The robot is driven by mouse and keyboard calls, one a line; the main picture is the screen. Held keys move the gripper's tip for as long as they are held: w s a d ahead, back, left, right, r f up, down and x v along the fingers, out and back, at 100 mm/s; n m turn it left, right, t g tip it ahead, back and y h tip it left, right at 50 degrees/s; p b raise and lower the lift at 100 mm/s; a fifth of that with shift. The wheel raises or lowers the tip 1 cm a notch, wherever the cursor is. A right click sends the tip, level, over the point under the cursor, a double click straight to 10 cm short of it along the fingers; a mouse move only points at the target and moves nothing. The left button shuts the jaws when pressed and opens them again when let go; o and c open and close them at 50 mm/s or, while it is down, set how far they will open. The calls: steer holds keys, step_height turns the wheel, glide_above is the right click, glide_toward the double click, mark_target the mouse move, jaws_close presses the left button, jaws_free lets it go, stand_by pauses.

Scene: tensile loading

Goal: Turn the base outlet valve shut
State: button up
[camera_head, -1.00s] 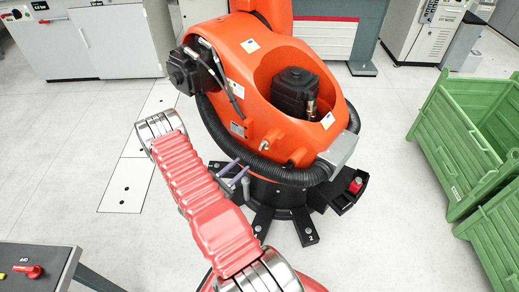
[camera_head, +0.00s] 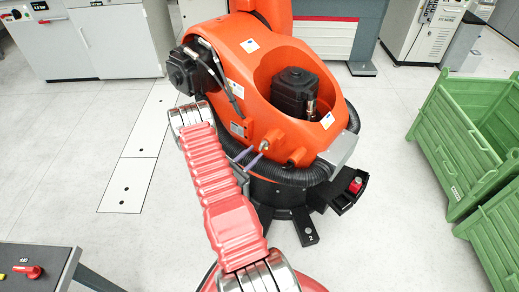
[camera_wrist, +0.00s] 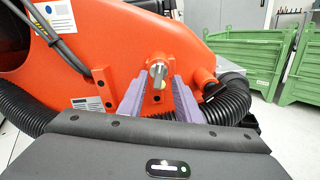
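A small metal valve fitting (camera_wrist: 158,72), which looks like the base outlet valve, sticks out of the orange robot base in the wrist view. It also shows in the head view (camera_head: 264,146), low on the orange housing. Its handle position is not clear. My gripper (camera_wrist: 158,84) has two purple fingers standing apart, one on each side of the fitting in the wrist view. Gaps show between the fingers and the fitting, and nothing is held.
The orange robot (camera_head: 262,75) stands on a black base with feet. A black corrugated hose (camera_wrist: 232,100) runs right of the fitting. Green crates (camera_head: 455,150) stand at the right. A dark panel with a red knob (camera_head: 28,271) is at lower left. Light floor is clear at left.

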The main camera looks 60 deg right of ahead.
mark_target(261, 147)
steer(key=x, duration=0.5)
steer(key=shift+c, duration=0.4)
steer(key=shift+a, duration=0.1)
jaws_close()
